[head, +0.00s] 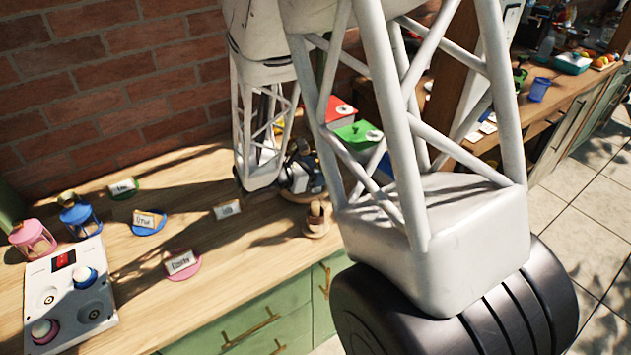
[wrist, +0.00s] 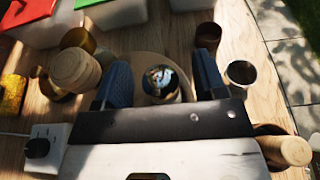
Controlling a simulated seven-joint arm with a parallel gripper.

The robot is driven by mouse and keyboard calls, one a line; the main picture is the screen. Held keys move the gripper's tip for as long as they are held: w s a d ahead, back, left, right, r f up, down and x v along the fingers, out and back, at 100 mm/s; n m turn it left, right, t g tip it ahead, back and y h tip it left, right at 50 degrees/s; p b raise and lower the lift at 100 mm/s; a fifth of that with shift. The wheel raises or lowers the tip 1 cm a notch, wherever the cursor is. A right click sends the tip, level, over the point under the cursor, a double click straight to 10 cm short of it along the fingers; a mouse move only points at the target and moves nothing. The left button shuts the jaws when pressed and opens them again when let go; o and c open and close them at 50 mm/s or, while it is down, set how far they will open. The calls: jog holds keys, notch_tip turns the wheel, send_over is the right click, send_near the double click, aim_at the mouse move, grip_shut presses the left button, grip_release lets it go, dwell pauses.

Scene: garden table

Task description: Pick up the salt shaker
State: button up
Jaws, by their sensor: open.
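My gripper (wrist: 163,66) is open, its two blue fingers spread in the wrist view. A small thing with a shiny, rounded metal top (wrist: 160,80) stands between them on a round wooden board (wrist: 150,62). It looks like the salt shaker, but no label shows. I see a gap on each side of the top, and its lower body is hidden by my gripper. In the head view my gripper (head: 304,176) is low over the wooden counter, and the shaker cannot be made out there.
A wooden-topped thing (wrist: 74,70) stands close left of the fingers. A dark brown cup (wrist: 208,36) and a metal-rimmed cup (wrist: 241,74) stand to the right. Bins with red (head: 340,110) and green (head: 358,133) lids are behind. A wooden holder (head: 316,221) is near the counter edge.

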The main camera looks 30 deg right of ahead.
jog(key=c, duration=1)
jog(key=shift+r, duration=0.1)
jog(key=shift+r, duration=4.95)
